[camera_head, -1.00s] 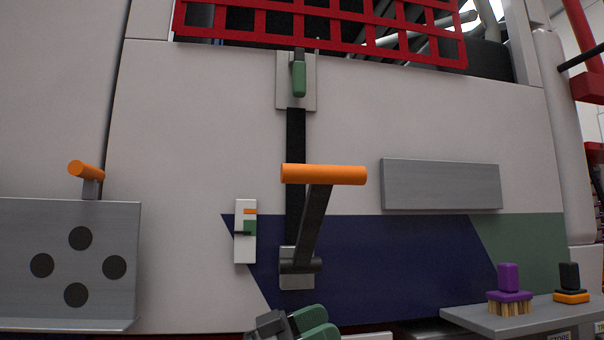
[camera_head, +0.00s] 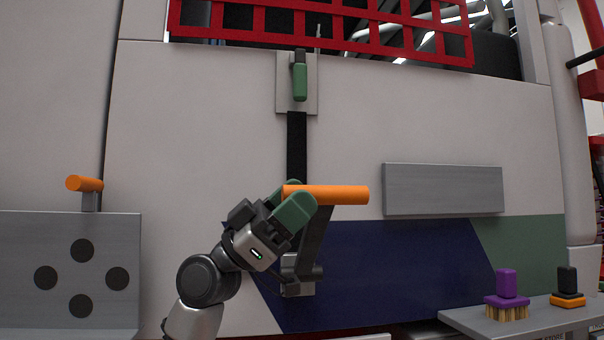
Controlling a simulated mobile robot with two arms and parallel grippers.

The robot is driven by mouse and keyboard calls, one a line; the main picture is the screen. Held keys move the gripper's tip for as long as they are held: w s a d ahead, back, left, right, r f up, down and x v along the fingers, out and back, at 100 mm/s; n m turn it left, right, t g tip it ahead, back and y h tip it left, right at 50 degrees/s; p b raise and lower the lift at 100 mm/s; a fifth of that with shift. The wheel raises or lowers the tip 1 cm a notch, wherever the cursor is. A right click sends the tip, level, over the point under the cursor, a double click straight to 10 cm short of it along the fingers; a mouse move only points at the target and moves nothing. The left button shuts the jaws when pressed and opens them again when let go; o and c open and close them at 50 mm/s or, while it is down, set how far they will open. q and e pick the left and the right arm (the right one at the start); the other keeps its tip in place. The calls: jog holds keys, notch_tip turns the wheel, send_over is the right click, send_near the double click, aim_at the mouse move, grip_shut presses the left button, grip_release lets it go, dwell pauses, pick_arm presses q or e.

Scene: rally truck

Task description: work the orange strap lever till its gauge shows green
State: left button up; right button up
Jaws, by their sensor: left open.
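The orange strap lever (camera_head: 335,195) has a horizontal orange handle on a dark arm, mounted low on the wall over the blue stripe. A black strap (camera_head: 297,140) runs from a green hook (camera_head: 300,78) above down towards it. My left gripper (camera_head: 289,202) is at the left end of the handle, its green fingers open and close around that end; I cannot tell if they touch it. The gauge is hidden behind my left gripper, so its reading cannot be seen. My right gripper is not in view.
A grey panel with black dots (camera_head: 81,279) and a second orange handle (camera_head: 85,184) stands at left. A grey plate (camera_head: 443,190) sticks out right of the lever. A shelf (camera_head: 500,325) at lower right holds a purple brush (camera_head: 507,290) and a black-and-orange item (camera_head: 567,286).

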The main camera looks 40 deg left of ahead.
pick_arm(q)
jog(key=shift+w+d+r, duration=0.3)
jog(key=shift+d+r, duration=0.05)
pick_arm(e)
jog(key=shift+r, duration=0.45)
